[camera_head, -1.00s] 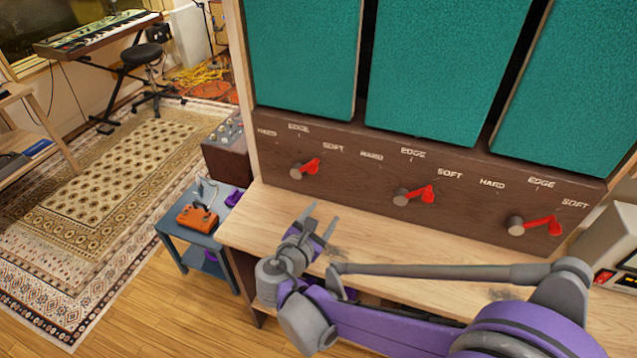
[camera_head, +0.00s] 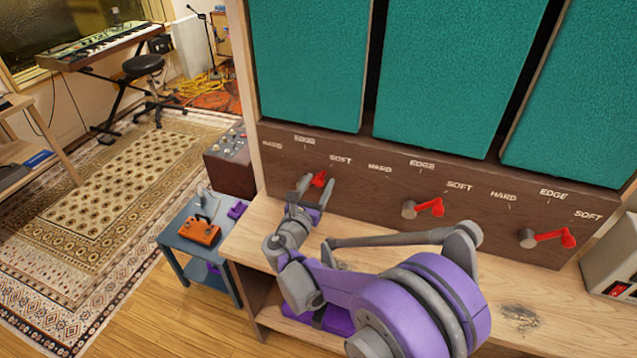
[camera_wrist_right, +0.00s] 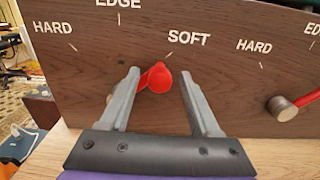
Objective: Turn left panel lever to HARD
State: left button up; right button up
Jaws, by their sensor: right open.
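The left panel lever (camera_head: 319,179) is red and sits on the brown panel below the left teal pad. In the right wrist view its red handle (camera_wrist_right: 158,77) points up and right, toward the SOFT mark, and its round base is mostly hidden behind my left-hand finger. My right gripper (camera_head: 315,188) is open in front of this lever. In the wrist view the handle shows between the fingers of the gripper (camera_wrist_right: 160,78), closer to the left-hand finger; I cannot tell whether they touch. HARD is printed at the upper left of this dial. My left gripper is not in view.
A middle lever (camera_head: 424,208) and a right lever (camera_head: 547,238), both red, stand on the same panel (camera_head: 370,200). A wooden ledge (camera_head: 255,225) runs below it. A small blue table (camera_head: 190,240) with an orange box (camera_head: 201,231) stands at the left.

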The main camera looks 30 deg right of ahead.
jog(key=shift+w+d, duration=0.2)
grip_shut()
dwell(1.4)
